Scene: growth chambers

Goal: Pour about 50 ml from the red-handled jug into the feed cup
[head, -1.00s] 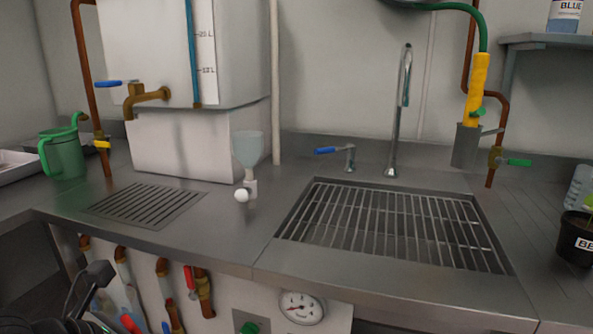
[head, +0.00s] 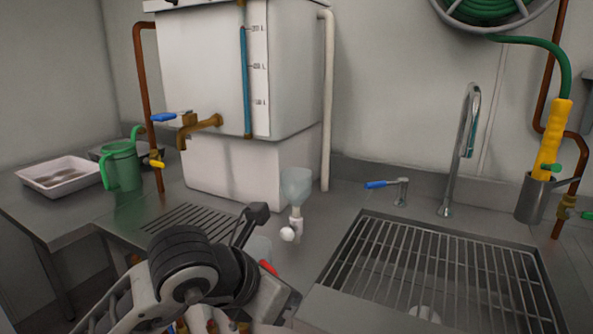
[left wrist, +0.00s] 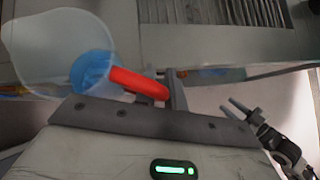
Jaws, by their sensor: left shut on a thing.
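My left gripper (head: 262,235) is shut on the red handle (left wrist: 140,83) of a clear jug (left wrist: 50,35) with blue liquid (left wrist: 92,70) in its lower part. In the head view the jug (head: 261,248) is mostly hidden behind my gripper, low at the counter's front edge. A pale translucent cup (head: 296,184), which looks like the feed cup, stands upright on a white fitting with a round knob, behind and right of my left gripper, apart from it. My right gripper (left wrist: 235,108) shows in the left wrist view, empty, its fingertips apart.
A large white tank (head: 235,75) with a brass tap stands behind the cup. A green jug (head: 122,168) and a white tray (head: 58,175) are at left. A grated sink (head: 430,270) with a faucet is at right. The counter between cup and sink is clear.

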